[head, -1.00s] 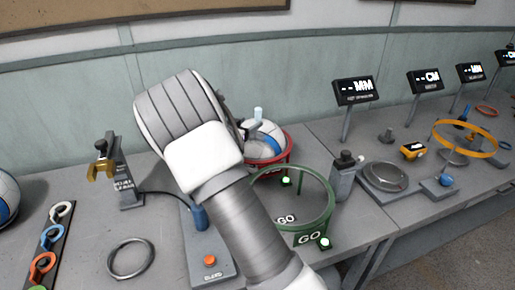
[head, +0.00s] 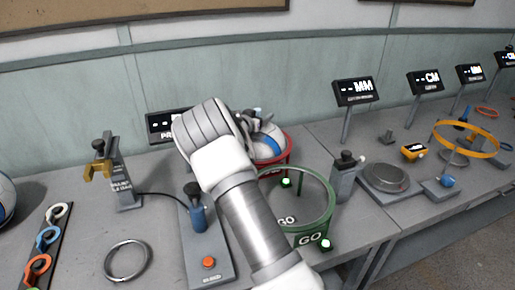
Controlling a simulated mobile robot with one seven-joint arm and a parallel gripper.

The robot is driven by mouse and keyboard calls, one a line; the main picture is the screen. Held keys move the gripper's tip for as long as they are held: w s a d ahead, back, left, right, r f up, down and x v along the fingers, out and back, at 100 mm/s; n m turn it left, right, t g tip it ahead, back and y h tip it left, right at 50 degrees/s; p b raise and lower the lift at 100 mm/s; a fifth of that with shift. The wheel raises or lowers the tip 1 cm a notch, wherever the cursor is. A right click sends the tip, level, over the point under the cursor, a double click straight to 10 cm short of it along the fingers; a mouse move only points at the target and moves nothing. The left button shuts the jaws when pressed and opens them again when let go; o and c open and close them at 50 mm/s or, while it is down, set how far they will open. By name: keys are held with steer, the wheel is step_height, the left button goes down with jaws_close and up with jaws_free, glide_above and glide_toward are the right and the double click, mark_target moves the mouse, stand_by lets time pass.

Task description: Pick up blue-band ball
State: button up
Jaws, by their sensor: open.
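A white ball with blue markings (head: 267,149) sits in the red ring stand (head: 288,152) behind the green ring. Another white ball with a blue band (head: 5,200) is cut off by the left picture edge. My gripper (head: 262,124) is over the ball in the red stand, close to its top. My wrist hides the left part of that ball and some of the gripper. The fingers look apart, with no ball between them. Whether they touch the ball is not clear.
The green GO ring stand (head: 328,212) is in front of the red one. A pump with an orange button (head: 208,263) stands left of my arm. A loose metal ring (head: 127,260) and a hook rack (head: 42,250) lie further left. An orange ring (head: 466,137) stands at right.

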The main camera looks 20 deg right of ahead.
jaws_close()
stand_by(0.3)
steer(key=shift+r, duration=0.15)
stand_by(1.0)
